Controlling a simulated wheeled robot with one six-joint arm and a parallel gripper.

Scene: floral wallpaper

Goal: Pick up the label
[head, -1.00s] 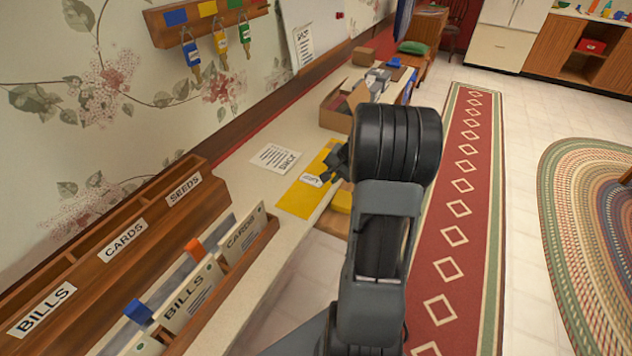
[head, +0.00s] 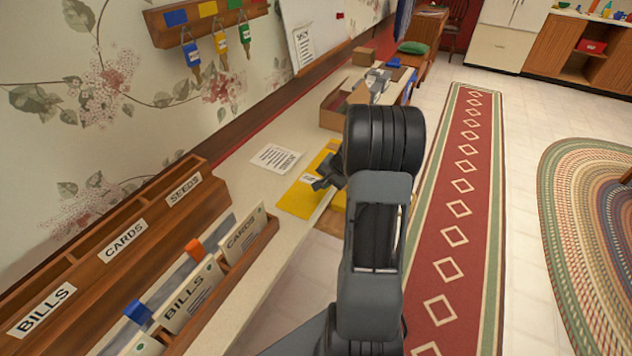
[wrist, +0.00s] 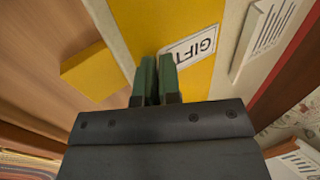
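In the head view the label (head: 308,178) shows on the yellow sheet (head: 296,200), partly covered by my gripper (head: 322,184). In the wrist view my gripper (wrist: 157,62) has its two green fingers almost together, beside the label's edge. I cannot tell whether the label is between them.
A printed white paper (head: 276,158) lies on the narrow counter beside the yellow sheet. An open cardboard box (head: 334,112) stands farther along. A wooden letter rack (head: 124,240) with cards is at the near left. A yellow block (wrist: 95,72) is left of my fingers in the wrist view.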

